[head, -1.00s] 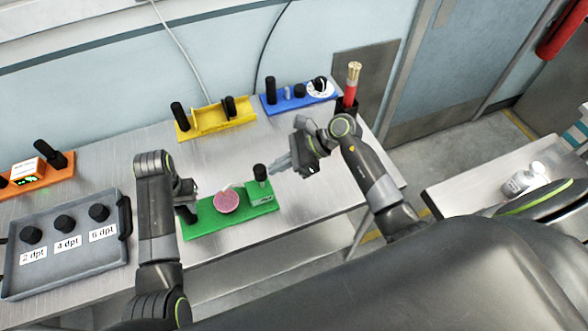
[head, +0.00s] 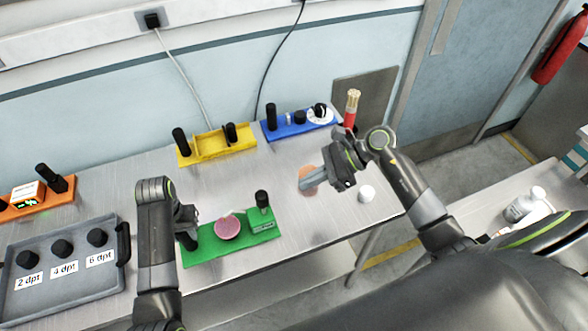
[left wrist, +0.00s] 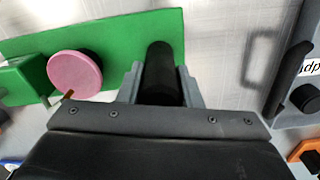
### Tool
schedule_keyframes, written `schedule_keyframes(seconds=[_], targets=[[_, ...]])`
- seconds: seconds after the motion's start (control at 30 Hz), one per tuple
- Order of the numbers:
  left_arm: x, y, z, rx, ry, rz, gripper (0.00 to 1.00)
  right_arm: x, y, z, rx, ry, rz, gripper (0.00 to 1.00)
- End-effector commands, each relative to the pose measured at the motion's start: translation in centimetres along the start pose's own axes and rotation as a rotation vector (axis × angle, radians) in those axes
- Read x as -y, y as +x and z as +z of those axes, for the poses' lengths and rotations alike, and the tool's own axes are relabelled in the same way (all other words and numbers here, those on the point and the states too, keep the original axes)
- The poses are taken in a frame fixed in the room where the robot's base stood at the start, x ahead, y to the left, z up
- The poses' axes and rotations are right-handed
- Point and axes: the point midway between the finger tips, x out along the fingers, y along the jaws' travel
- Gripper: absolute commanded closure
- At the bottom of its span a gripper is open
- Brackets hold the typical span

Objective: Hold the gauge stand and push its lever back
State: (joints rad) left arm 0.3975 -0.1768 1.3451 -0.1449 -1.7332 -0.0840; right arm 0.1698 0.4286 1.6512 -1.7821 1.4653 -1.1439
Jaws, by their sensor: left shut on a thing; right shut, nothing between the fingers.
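The green stand (head: 205,249) lies near the table's front edge, with a pink disc (head: 227,227) in its middle and an upright black knob (head: 262,198) at its right end. My left gripper (head: 187,232) is shut on the black post at its left end; in the left wrist view this post (left wrist: 160,70) stands between the fingers, beside the pink disc (left wrist: 75,76). The post is mostly hidden in the head view. My right gripper (head: 306,184) is shut and empty, to the right of the black knob and apart from it, over or in front of an orange-brown disc (head: 312,171).
A yellow module (head: 207,146) and a blue module (head: 290,131) stand behind. A grey tray with several black knobs (head: 20,287) and an orange module (head: 40,204) are at the left. A red holder (head: 350,115) and a white cap (head: 366,193) are at the right. The table between is clear.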

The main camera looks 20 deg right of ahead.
Motion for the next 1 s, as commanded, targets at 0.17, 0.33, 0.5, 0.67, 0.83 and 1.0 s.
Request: schedule_keyframes(seconds=[0.17,0.33,0.5,0.67,0.83,1.0], targets=[[0.1,0.0,0.0,-0.001,0.0,-0.001,1.0,-0.1,-2.9,0.5,-0.004,-0.001,-0.001,1.0],[0.1,-0.1,0.0,-0.001,0.0,-0.001,1.0,-0.2,-4.1,0.8,-0.002,0.002,0.0,1.0],[0.1,-0.1,-0.1,-0.002,0.0,-0.001,1.0,-0.2,-4.4,0.8,-0.002,0.002,0.0,1.0],[0.1,-0.1,-0.1,-0.002,0.0,-0.002,1.0,-0.2,-4.4,0.8,-0.002,0.002,0.0,1.0],[0.1,-0.1,-0.1,-0.002,-0.001,-0.002,0.64,-0.2,-4.4,0.8,-0.002,0.002,0.0,1.0],[0.1,-0.1,-0.1,-0.002,-0.001,-0.002,0.43,-0.2,-4.3,0.8,-0.002,0.002,0.0,1.0]])
